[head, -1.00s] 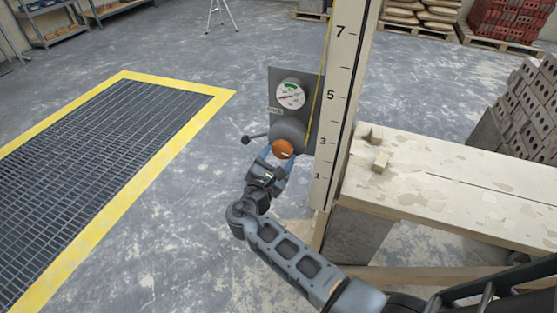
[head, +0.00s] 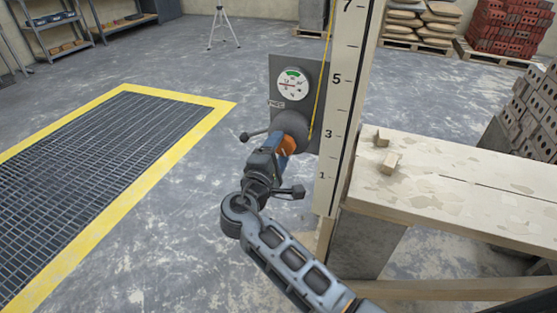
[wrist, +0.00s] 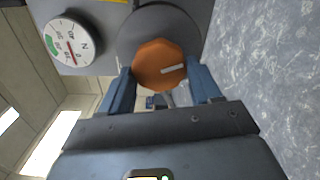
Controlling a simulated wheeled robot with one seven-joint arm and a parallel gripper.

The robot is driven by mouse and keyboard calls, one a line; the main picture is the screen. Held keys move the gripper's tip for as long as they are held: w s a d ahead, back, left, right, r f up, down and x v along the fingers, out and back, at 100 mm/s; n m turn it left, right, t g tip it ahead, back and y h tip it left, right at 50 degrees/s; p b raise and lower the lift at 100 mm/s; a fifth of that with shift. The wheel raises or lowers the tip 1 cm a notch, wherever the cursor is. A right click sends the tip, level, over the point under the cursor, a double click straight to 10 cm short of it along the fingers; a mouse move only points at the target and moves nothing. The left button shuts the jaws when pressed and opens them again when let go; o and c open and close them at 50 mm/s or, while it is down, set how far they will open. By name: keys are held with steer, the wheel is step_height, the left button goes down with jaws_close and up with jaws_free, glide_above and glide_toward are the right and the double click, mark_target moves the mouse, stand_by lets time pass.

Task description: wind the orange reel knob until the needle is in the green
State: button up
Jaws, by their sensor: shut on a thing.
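The orange reel knob (head: 288,144) sits on the front of a grey round reel (head: 293,123) below a white gauge (head: 292,85). My gripper (head: 281,145) is shut on the knob. In the wrist view its two blue fingers stand on either side of the knob (wrist: 158,65), which carries a white mark. The gauge has a green band at its top in the head view. Its red needle appears to lie toward the left, outside the green. The gauge (wrist: 70,43) also shows in the wrist view. My gripper hides part of the knob in the head view.
A yellow tape runs beside the tall numbered board (head: 343,110) at right. A plank bench (head: 440,185) stands further right. The floor at left, by the yellow-edged grate (head: 120,91), is clear.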

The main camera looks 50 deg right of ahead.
steer(key=m+b, duration=0.4)
steer(key=shift+f+m, duration=0.2)
steer(key=shift+m, duration=0.1)
steer(key=m+b, duration=0.3)
steer(key=b, duration=0.1)
steer(key=shift+r, duration=0.2)
steer(key=shift+m, duration=0.3)
steer(key=o, duration=1.1)
steer(key=shift+r, duration=0.1)
steer(key=shift+c, duration=0.2)
steer(key=shift+a, duration=0.1)
steer(key=v, duration=0.7)
steer(key=shift+s+a, duration=0.15)
steer(key=shift+a, duration=0.1)
